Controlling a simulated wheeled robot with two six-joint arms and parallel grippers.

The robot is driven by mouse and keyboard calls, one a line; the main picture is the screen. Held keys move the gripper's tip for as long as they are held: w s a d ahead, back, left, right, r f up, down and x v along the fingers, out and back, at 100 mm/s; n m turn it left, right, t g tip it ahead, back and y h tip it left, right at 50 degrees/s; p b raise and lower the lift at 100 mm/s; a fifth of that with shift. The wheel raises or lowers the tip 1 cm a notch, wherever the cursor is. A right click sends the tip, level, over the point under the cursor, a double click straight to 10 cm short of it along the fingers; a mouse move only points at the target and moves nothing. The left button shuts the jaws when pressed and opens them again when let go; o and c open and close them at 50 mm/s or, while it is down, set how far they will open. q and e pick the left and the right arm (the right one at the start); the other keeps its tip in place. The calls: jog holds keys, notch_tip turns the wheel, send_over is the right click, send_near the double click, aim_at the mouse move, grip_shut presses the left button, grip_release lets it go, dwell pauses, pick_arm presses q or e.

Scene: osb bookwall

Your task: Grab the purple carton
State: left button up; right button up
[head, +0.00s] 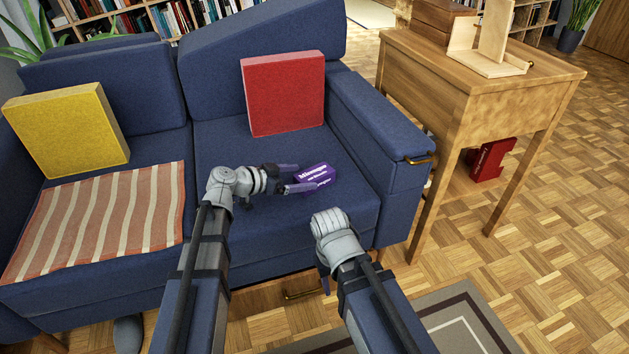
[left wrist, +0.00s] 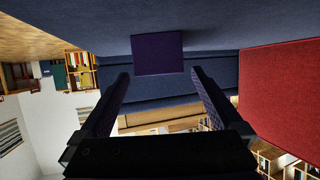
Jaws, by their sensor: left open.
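The purple carton (head: 318,176) with white lettering lies on the blue sofa seat (head: 245,140), in front of the red cushion. My left gripper (head: 306,178) is open, low over the seat, at the left end of the carton with its fingers pointing right. In the left wrist view the carton (left wrist: 157,54) shows as a dark purple square just beyond and between the spread fingertips (left wrist: 160,74); it is not gripped. My right gripper (head: 325,283) points down in front of the sofa, mostly hidden behind its own wrist.
A red cushion (head: 284,93) and a yellow cushion (head: 68,130) lean on the backrest. A striped cloth (head: 100,220) covers the left seat. The sofa armrest (head: 375,115) and a wooden table (head: 480,85) stand to the right.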

aim_at(309, 175)
pick_arm(q)
jog(key=b+x, duration=0.1)
jog(key=x, duration=0.4)
jog(key=shift+w+d+b, duration=0.1)
jog(key=shift+b, duration=0.25)
jog(key=shift+r, duration=0.15)
jog(key=c, duration=1.3)
